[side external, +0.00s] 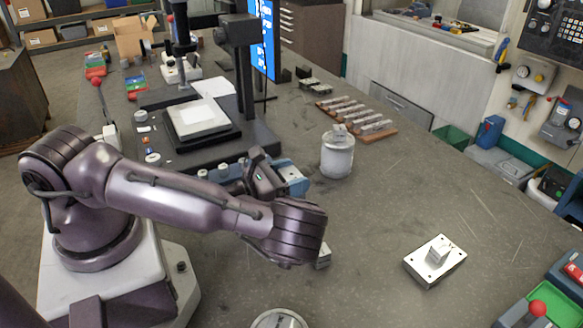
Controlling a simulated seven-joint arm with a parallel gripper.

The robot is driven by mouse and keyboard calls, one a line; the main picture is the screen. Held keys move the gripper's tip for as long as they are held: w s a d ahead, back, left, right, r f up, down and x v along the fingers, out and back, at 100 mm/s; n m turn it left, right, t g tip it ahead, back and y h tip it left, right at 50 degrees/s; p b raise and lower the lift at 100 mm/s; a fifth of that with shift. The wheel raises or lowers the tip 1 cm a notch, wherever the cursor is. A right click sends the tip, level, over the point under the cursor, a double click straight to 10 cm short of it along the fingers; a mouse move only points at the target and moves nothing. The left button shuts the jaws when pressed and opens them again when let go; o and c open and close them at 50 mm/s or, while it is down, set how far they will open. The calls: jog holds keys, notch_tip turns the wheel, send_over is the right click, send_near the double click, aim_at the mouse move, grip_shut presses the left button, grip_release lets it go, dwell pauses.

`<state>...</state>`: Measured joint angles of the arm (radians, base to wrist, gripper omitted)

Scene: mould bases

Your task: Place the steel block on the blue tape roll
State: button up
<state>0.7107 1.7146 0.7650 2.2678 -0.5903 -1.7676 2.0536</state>
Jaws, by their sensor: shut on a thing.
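My gripper (263,175), a dark mechanism, shows partly behind my purple arm. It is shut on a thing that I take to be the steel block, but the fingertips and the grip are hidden. A small steel-grey block (322,257) peeks out just below the rounded end of my arm link; I cannot tell whether it is held or resting on the table. A blue and pale piece (293,179) shows just right of the dark mechanism; I cannot tell whether it is the blue tape roll. No clear ring of blue tape shows elsewhere.
A pale plate with a small block (420,267) lies at right on the grey table. A whitish cylinder (337,160) stands behind my arm, near a brown board of metal bars (385,133). A round rimmed thing (278,320) is cut off below.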

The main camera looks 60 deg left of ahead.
jog(key=shift+f, duration=1.05)
jog(key=shift+f, duration=0.1)
jog(key=o, duration=1.7)
jog(key=shift+f, duration=0.15)
jog(key=shift+c, duration=0.2)
jog(key=shift+r, duration=0.2)
jog(key=s, duration=0.7)
jog(key=shift+s, duration=0.25)
